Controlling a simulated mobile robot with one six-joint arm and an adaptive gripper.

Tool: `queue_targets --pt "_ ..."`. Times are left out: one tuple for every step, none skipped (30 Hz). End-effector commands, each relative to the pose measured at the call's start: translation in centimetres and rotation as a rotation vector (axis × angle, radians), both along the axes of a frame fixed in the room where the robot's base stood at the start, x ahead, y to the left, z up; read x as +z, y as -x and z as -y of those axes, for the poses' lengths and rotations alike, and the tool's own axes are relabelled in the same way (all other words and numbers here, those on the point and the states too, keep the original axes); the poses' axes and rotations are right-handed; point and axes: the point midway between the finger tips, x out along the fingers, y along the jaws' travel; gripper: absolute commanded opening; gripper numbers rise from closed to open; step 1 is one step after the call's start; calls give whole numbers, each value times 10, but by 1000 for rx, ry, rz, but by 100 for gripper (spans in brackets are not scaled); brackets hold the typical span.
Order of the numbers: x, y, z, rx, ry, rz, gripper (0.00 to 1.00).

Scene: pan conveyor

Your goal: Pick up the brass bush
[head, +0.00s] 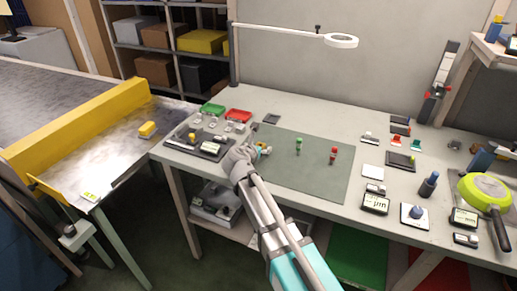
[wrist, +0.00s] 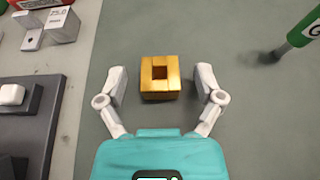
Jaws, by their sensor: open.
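The brass bush (wrist: 147,88) is a gold square block with a square hole in its top. In the wrist view it rests on the grey-green mat (wrist: 240,90), between the two fingers of my gripper (wrist: 160,85). The fingers are open, with a gap on each side, and they do not appear to touch it. In the head view my gripper (head: 257,152) is at the left part of the mat (head: 310,180). The arm hides much of that spot, and the bush cannot be made out clearly there.
A green-handled tool (wrist: 305,28) stands right of the bush. A dark tray (wrist: 30,135) and a grey block marked 25.0 (wrist: 55,24) lie left. In the head view, a red-topped piece (head: 333,154) stands on the mat, and red (head: 238,115) and green (head: 213,109) trays lie behind.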

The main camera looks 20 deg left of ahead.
Motion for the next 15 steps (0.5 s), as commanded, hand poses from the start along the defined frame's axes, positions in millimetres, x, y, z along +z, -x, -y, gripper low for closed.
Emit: queue_targets --pt "0 0 0 0 0 0 86" --pt "0 0 0 0 0 0 86" --pt "0 0 0 0 0 0 86" --pt "0 0 0 0 0 0 86" --pt "0 0 0 0 0 0 86" --pt "0 0 0 0 0 0 86" --pt "0 0 0 0 0 0 86" --pt "0 0 0 0 0 0 86" --pt "0 0 0 0 0 0 82" --pt "0 0 0 0 0 0 76" --pt "0 0 0 0 0 0 71" --pt "0 0 0 0 0 0 63" --pt "0 0 0 0 0 0 58" --pt "0 0 0 0 0 0 52" --pt "0 0 0 0 0 0 45"
